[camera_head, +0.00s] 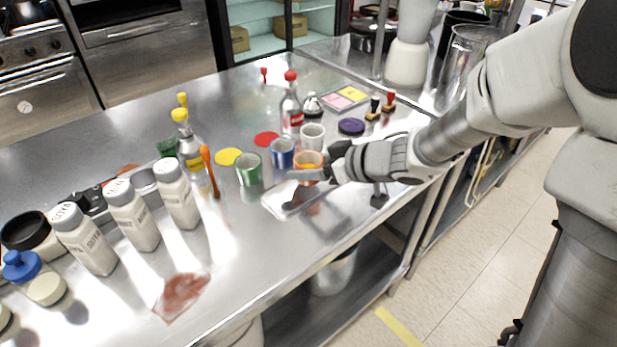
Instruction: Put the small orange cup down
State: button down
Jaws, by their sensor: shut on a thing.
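The small orange cup (309,158) is at my gripper (318,168), above the steel counter (262,225) near its front edge. The gripper comes in from the right and is shut on the cup. Part of the cup is hidden behind the fingers. A pale, shiny flat patch (284,203) lies below and left of the gripper. Whether the cup touches anything beneath it cannot be told from this view.
A blue cup (283,152), a green cup (249,168) and a white cup (312,136) stand close by. Bottles (290,108) stand behind, and several white shakers (177,194) stand left. The front middle counter is mostly clear, apart from a reddish patch (182,294).

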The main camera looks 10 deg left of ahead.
jog(key=shift+f, duration=0.65)
jog(key=shift+f, duration=0.2)
jog(key=shift+c, duration=0.2)
grip_release()
jog(key=shift+r, duration=0.15)
